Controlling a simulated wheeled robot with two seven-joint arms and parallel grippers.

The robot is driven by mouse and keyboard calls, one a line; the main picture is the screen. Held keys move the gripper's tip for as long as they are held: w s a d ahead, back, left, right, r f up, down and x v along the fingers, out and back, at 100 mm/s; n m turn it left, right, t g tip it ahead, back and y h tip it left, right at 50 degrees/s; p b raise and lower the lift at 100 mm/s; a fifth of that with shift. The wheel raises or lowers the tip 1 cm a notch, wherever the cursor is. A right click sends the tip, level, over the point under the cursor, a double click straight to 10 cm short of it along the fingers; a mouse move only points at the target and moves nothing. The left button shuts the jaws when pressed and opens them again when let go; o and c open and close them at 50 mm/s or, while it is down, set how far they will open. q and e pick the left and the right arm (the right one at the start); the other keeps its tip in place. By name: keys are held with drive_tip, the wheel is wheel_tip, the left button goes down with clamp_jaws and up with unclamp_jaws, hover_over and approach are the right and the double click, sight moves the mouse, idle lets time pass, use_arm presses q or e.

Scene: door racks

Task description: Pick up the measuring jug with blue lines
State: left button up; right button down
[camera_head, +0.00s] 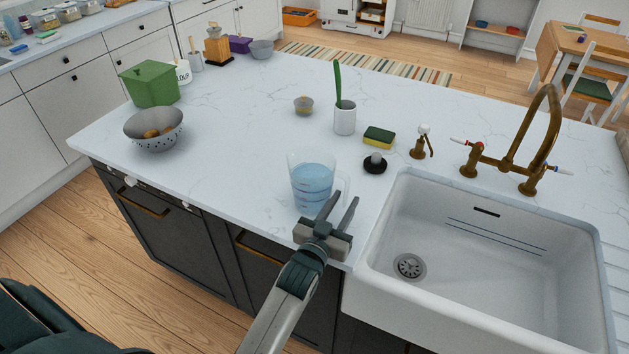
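The measuring jug (312,181) is clear with blue lines and looks blue inside. It stands upright on the white marble counter, left of the sink, with its handle toward the right. My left gripper (341,206) is at the counter's front edge, just in front of the jug and slightly to its right. Its two fingers are spread apart with nothing between them. One finger overlaps the jug's lower right in the picture; I cannot tell whether they touch. My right gripper is not in view.
A white sink (480,260) with a brass tap (512,160) lies to the right. A black sink plug (375,163), a sponge (378,136) and a white cup (344,118) stand behind the jug. A colander (154,130) stands at left. Counter between colander and jug is clear.

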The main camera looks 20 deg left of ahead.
use_arm(q)
drive_tip(key=shift+w, duration=0.95)
clamp_jaws()
drive_tip(key=shift+f, duration=0.1)
idle(0.5)
idle(0.5)
